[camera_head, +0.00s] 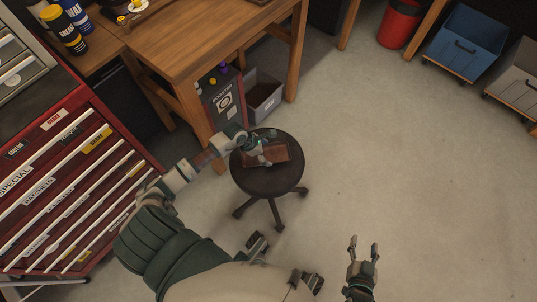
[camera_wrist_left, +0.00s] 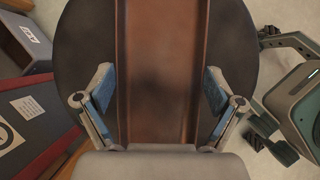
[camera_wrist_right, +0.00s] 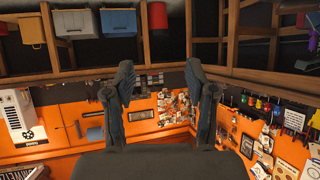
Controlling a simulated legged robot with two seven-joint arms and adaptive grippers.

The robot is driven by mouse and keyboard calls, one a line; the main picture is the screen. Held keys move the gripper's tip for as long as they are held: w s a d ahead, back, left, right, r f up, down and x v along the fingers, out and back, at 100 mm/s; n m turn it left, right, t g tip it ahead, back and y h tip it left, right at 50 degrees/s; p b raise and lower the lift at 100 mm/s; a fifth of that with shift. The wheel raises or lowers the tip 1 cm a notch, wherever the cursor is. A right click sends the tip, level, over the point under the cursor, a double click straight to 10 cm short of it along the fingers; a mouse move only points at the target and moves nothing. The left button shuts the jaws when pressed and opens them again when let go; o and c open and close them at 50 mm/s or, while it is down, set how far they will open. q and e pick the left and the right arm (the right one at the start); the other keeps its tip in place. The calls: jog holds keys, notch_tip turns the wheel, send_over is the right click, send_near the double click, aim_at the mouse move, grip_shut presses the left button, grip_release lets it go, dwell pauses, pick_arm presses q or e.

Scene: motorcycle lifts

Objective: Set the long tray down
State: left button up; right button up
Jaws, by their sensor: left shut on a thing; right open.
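The long tray (camera_head: 280,153) is a brown, shallow piece lying over the seat of a round black stool (camera_head: 266,181). My left gripper (camera_head: 262,157) is at the tray from above, its arm reaching in from the left. In the left wrist view the tray (camera_wrist_left: 163,60) runs between the two fingers (camera_wrist_left: 160,92), which are shut on it at its sides. I cannot tell whether the tray touches the seat. My right gripper (camera_head: 363,250) is open and empty above the floor at the lower right. The right wrist view shows its fingers (camera_wrist_right: 160,85) apart.
A red drawer cabinet (camera_head: 75,190) stands at the left. The floor (camera_head: 400,150) to the right is clear.

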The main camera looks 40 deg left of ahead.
aim_at(266, 155)
pick_arm(q)
jog(key=shift+w+d+f, duration=0.1)
jog(key=shift+w, duration=0.2)
notch_tip(266, 155, down, 3)
jog(key=shift+f+b, duration=0.1)
jog(key=shift+b, duration=0.5)
jog(key=shift+f, duration=0.1)
jog(key=shift+c, duration=0.6)
jog(key=o, duration=1.1)
pick_arm(e)
jog(key=w+r+t, duration=0.1)
jog(key=w+a+r+t, duration=0.1)
jog(key=r, duration=0.1)
jog(key=shift+w+r+t+y, duration=0.1)
jog(key=shift+t+y, duration=0.2)
jog(key=shift+t, duration=0.1)
